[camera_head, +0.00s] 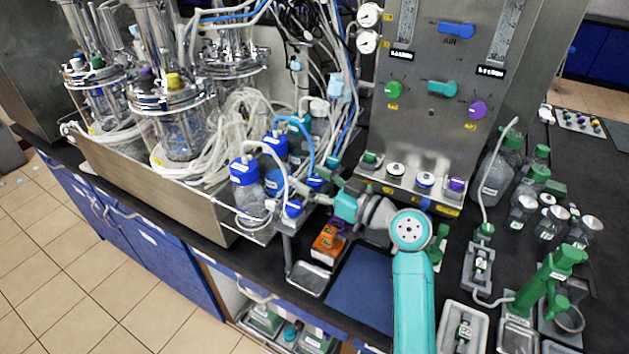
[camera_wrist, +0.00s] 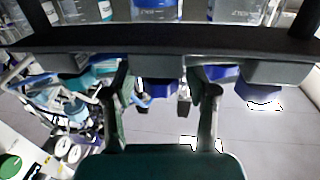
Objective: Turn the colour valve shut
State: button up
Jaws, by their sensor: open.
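The steel panel (camera_head: 430,130) in the head view carries coloured valves. A blue lever marked AIR (camera_head: 456,29) is at the top, a teal handle (camera_head: 442,88) lies about level below it, a green knob (camera_head: 394,89) is left of that and a purple knob (camera_head: 477,109) right. I cannot tell which is the colour valve. My gripper (camera_head: 338,200) is below and left of these valves, apart from them, beside the blue-capped bottles. In the wrist view my gripper (camera_wrist: 163,85) has its two fingers spread with nothing held. A green knob (camera_wrist: 11,167) shows at the lower left there.
Blue-capped bottles (camera_head: 245,172) and tubing crowd the steel tray (camera_head: 150,188) left of my gripper. Small capped ports (camera_head: 425,180) line the panel's foot. Green-capped bottles (camera_head: 497,172) and a green pipette-like tool (camera_head: 545,285) stand right. A dark blue mat (camera_head: 358,288) lies clear in front.

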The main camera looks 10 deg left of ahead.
grip_shut()
jog(key=shift+t, duration=0.3)
jog(key=shift+s+m+t+h, duration=0.1)
jog(key=shift+m+t+h, duration=0.3)
jog(key=shift+m, duration=0.1)
jog(key=shift+m+t+h, duration=0.9)
jog(key=shift+m+t, duration=0.1)
jog(key=shift+t, duration=0.2)
